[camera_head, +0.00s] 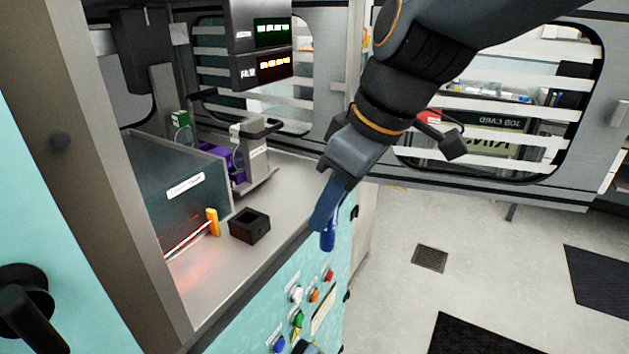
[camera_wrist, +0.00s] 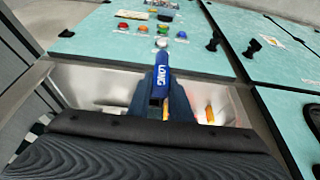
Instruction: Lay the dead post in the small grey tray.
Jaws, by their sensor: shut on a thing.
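My gripper (camera_head: 328,208) is shut on a blue post (camera_head: 328,238), which points down in front of the bench's front edge. No other small grey tray is clear. In the wrist view a yellow-orange piece (camera_wrist: 210,114) shows behind the fingers.
A dark panel with a white label (camera_head: 185,186) stands at the left of the bench. A purple part and a fixture (camera_head: 255,150) stand behind the box. Coloured buttons (camera_head: 298,318) are on the teal front panel. Grey bench surface (camera_head: 205,285) in front is free.

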